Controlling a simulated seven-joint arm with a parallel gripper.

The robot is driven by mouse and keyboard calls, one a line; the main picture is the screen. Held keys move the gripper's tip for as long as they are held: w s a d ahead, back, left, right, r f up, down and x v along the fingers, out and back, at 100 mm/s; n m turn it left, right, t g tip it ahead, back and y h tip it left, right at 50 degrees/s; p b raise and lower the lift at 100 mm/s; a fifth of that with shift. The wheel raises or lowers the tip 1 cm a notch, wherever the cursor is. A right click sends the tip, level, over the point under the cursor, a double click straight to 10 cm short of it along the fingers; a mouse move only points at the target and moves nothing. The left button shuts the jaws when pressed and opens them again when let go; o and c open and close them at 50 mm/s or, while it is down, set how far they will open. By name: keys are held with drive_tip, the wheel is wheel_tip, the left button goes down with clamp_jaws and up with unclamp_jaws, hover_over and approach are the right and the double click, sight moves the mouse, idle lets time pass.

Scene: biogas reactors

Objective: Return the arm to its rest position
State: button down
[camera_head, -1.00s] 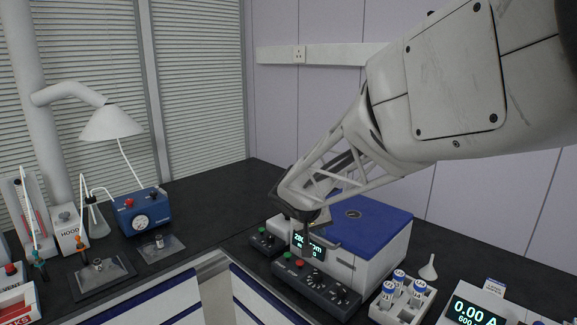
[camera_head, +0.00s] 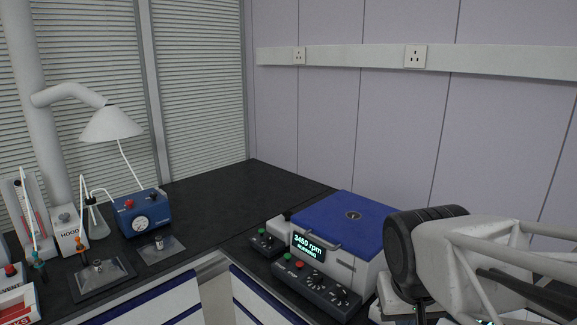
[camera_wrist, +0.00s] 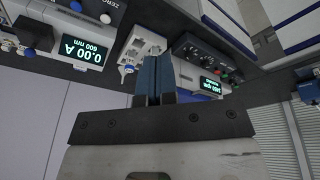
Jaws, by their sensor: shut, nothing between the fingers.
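My arm (camera_head: 470,265) is at the lower right in the head view, and its lower end runs toward the bottom edge. In the wrist view my gripper (camera_wrist: 154,60) shows two dark fingers side by side, closed together with nothing between them. They point toward the bench. The centrifuge (camera_head: 350,222) with a blue lid stands left of my arm in the head view. Its lid is down and its display (camera_head: 309,247) reads about 3450 rpm, running. Its display also shows in the wrist view (camera_wrist: 210,86).
The control box (camera_head: 317,285) with knobs and buttons sits before the centrifuge. In the wrist view a white vial rack (camera_wrist: 143,47) and a meter reading 0.00 A (camera_wrist: 84,50) lie near the fingers. A blue gauge box (camera_head: 145,213) and glassware stand at left.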

drive_tip(key=shift+y, duration=0.4)
drive_tip(key=shift+s+a+f, duration=0.1)
drive_tip(key=shift+s+f, duration=0.1)
drive_tip(key=shift+s, duration=0.85)
drive_tip(key=shift+s+f, duration=0.2)
drive_tip(key=shift+s, duration=0.8)
